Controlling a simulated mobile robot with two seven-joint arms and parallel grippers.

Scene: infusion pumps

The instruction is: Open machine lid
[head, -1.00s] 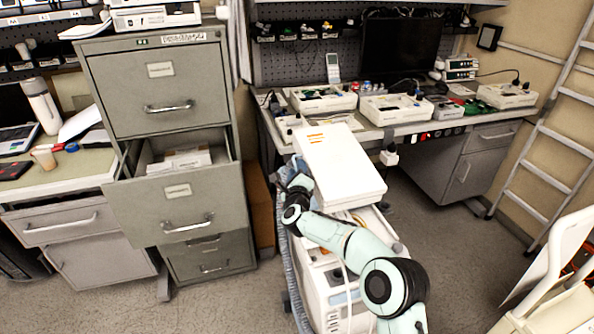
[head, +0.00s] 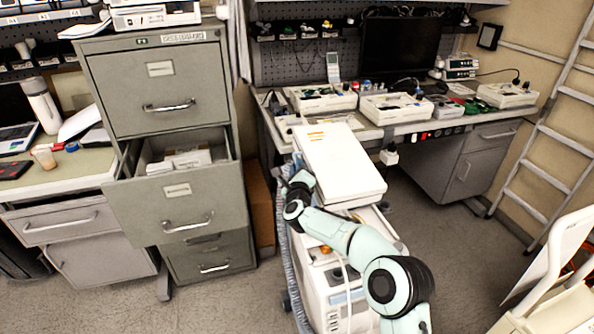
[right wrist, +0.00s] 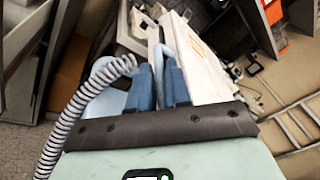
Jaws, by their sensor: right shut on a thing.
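The machine (head: 335,299) is a white cart-like unit in front of the workbench. Its white lid (head: 342,165) is a flat panel with orange marks near the top. The lid stands tilted up, with a gap between its lower edge and the machine body. My right gripper (head: 301,180) is at the lid's left edge in the head view. The exact contact is partly hidden. My left gripper is not in view.
A grey filing cabinet (head: 158,88) with an open drawer (head: 160,210) stands to the left. Behind the machine is a workbench (head: 395,130) with several white devices. A ladder (head: 560,135) leans at the right, and a white chair (head: 550,275) is at the lower right.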

